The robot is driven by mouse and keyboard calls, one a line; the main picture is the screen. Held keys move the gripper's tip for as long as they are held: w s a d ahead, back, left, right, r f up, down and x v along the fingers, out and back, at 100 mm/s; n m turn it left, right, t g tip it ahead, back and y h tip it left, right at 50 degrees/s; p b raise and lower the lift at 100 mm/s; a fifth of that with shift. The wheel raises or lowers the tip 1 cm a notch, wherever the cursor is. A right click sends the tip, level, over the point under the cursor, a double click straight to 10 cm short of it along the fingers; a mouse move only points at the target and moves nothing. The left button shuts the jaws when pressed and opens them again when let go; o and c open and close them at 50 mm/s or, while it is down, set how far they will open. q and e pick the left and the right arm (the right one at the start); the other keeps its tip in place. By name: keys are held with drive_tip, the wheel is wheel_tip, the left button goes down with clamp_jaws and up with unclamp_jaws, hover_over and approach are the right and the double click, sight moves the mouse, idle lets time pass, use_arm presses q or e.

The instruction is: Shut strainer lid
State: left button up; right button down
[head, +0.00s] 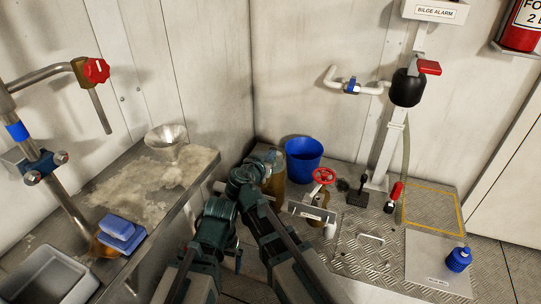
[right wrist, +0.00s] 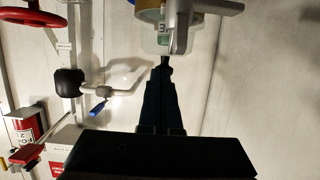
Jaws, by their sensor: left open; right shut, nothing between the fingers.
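What looks like the strainer, a yellowish clear cylinder (head: 276,182), stands left of the blue bucket, partly hidden behind my right arm. In the right wrist view, a clear round part (right wrist: 152,42) with a grey bar (right wrist: 181,30) across it shows at the top edge, cut off. I cannot tell how far its lid is open. My right gripper (right wrist: 164,64) is shut and empty, its tips at or just short of this part; contact is unclear. My left gripper (head: 238,258) is low beside the counter; its fingers are dark and hard to make out.
A blue bucket (head: 304,160) and a red handwheel (head: 324,176) stand right of my arms. A metal counter (head: 110,205) with a funnel (head: 167,142) and blue sponge (head: 122,232) lies left. A white post (head: 388,150) stands at the back. The wall corner is close behind.

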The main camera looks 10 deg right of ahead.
use_arm(q)
drive_tip(key=shift+s+a+f+b, duration=0.1)
drive_tip(key=shift+s+f+b, duration=0.15)
drive_tip(key=shift+f, duration=0.2)
drive_tip(key=shift+s+a+f+b, duration=0.1)
drive_tip(key=shift+s+f+b, duration=0.05)
drive_tip(key=shift+f+b, duration=0.25)
use_arm(e)
drive_tip(key=shift+s+a+f, duration=0.1)
drive_tip(key=shift+s+f, duration=0.1)
drive_tip(key=shift+f, duration=0.25)
drive_tip(key=shift+s+a+f, duration=0.1)
drive_tip(key=shift+s+f, duration=0.1)
drive_tip(key=shift+f, duration=0.2)
drive_tip(key=shift+s, duration=0.1)
drive_tip(key=shift+s, duration=0.1)
